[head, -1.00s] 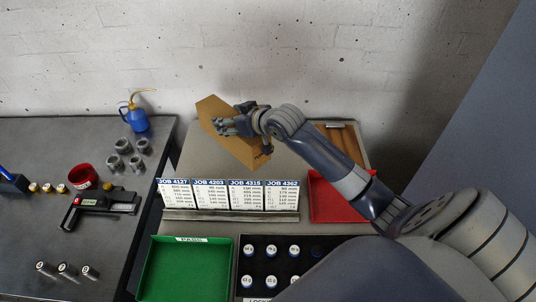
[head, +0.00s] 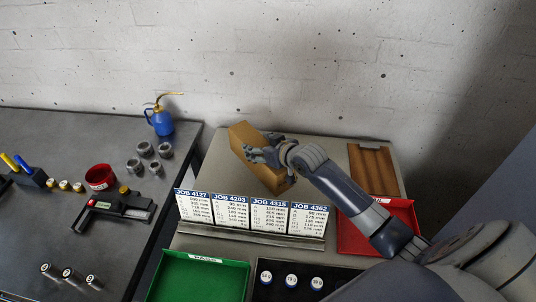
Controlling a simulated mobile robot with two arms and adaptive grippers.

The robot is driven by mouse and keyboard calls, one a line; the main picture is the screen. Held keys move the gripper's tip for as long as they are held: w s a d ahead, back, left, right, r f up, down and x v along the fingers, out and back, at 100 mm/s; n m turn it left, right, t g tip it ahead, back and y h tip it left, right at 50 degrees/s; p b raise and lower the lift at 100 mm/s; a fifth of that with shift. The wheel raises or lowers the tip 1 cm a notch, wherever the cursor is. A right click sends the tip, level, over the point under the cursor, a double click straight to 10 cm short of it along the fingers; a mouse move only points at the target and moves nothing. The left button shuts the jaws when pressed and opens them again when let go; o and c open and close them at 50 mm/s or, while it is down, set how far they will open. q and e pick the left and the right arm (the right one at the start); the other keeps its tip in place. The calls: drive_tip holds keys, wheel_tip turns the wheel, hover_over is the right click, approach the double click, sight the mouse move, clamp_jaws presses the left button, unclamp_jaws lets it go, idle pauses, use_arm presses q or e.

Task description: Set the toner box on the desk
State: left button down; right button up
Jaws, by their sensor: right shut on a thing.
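A brown cardboard box (head: 250,137), the toner box, is at the back of the light-topped desk (head: 323,147), behind the row of job cards. My right gripper (head: 256,154) is shut on the box, with its fingers on the near side. The box lies at a slant; whether its underside touches the desk top cannot be told. My left gripper is not in view.
Job cards (head: 250,214) stand in a holder in front of the box. A red tray (head: 358,238), a wooden board (head: 374,170) and a green tray (head: 203,279) are also on the desk. The dark bench (head: 60,140) at left holds a blue oil can (head: 160,122) and metal parts.

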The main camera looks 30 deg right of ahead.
drive_tip(key=shift+f, duration=2.2)
drive_tip(key=shift+f, duration=0.15)
drive_tip(key=o, duration=1.6)
drive_tip(key=shift+f, duration=0.1)
drive_tip(key=shift+c, duration=0.2)
drive_tip(key=shift+s, duration=0.1)
drive_tip(key=shift+v, duration=3.8)
